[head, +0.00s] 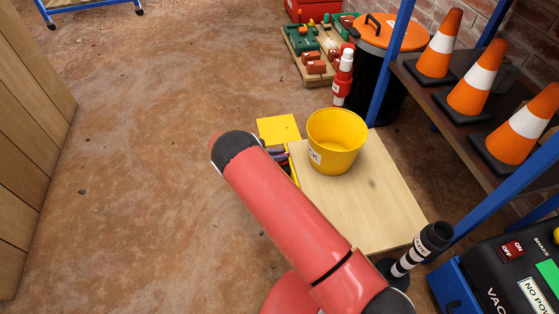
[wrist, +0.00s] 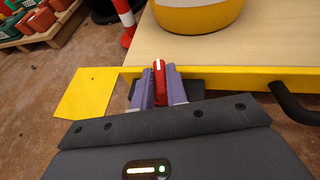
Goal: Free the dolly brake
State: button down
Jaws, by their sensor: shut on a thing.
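The dolly is a low cart with a pale wooden deck (head: 372,205) and a yellow edge rail (wrist: 225,75), which crosses the wrist view. A red brake lever (wrist: 159,80) stands at that rail in the wrist view. My gripper (wrist: 157,88) has its two purple-grey fingers closed on either side of the lever. In the head view my red arm hides most of the gripper and the lever. A flat yellow plate (head: 279,129) sticks out from the dolly's far left corner, and it also shows in the wrist view (wrist: 88,92).
A yellow bucket (head: 337,140) stands on the deck. Behind are a red-and-white post (head: 343,78) and an orange-lidded bin (head: 384,32). A blue-framed shelf with orange cones (head: 477,88) lines the right. A black handle (wrist: 292,105) juts out at right. The floor at left is clear.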

jog(key=shift+w+m+g+h, duration=0.2)
jog(key=shift+m+g+h, duration=0.4)
jog(key=shift+m+g, duration=0.75)
jog(key=shift+g, duration=0.25)
jog(key=c, duration=1.4)
grip_release()
jog(key=shift+a, duration=0.1)
jog(key=v, duration=0.7)
jog(key=shift+a, duration=0.3)
jog(key=shift+r, duration=0.15)
